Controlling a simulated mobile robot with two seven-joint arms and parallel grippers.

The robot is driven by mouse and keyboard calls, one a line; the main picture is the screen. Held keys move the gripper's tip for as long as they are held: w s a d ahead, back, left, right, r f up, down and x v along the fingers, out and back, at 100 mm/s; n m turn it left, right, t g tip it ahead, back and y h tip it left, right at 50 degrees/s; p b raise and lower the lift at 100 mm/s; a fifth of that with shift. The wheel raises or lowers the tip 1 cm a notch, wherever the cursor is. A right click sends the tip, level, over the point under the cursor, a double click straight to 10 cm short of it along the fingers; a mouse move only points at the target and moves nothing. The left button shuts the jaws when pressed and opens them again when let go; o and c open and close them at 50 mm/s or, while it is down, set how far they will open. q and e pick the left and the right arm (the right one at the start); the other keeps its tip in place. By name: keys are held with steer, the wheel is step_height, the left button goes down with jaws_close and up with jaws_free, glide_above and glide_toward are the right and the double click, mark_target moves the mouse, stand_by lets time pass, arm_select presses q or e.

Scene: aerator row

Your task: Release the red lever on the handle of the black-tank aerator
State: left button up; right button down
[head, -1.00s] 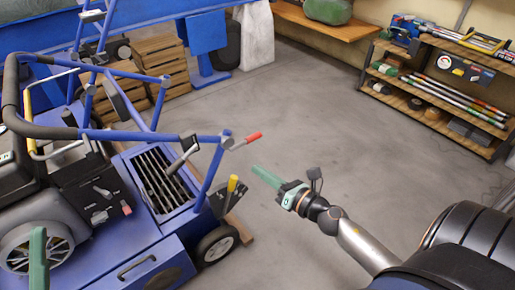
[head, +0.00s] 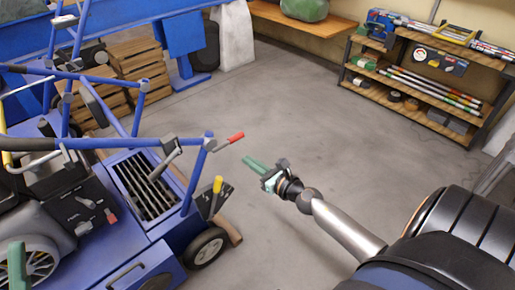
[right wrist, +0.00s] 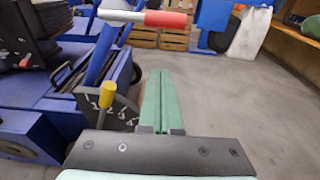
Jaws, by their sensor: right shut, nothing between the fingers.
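The red lever (head: 236,137) sticks out to the right from a bracket on the blue handle frame (head: 195,175) of the aerator. In the right wrist view the lever's red grip (right wrist: 165,19) lies across the top, ahead of my fingertips and apart from them. My right gripper (head: 247,160) is shut and empty, with its green fingers just below and right of the lever in the head view. It also shows in the right wrist view (right wrist: 160,73). One green finger of my left gripper (head: 17,265) shows at the lower left; its opening is not visible.
A yellow-knobbed lever (head: 217,185) stands on a numbered plate below the red one. Wooden crates (head: 135,60) stand behind the machine. A shelf rack (head: 420,95) stands at the back right. The grey floor between is clear.

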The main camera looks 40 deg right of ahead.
mark_target(229, 142)
steer(key=w+r+p, duration=0.1)
steer(key=w, duration=0.1)
steer(key=w+r+p, duration=0.1)
steer(key=w+r, duration=0.1)
steer(key=shift+w+a+r+p, duration=0.1)
steer(key=shift+w+a+p, duration=0.1)
steer(key=shift+p, duration=0.2)
steer(key=shift+r, duration=0.1)
stand_by(0.4)
steer(key=shift+d+r+n+p, duration=0.1)
steer(key=shift+r+n+p, duration=0.05)
steer(key=shift+n+p, duration=0.2)
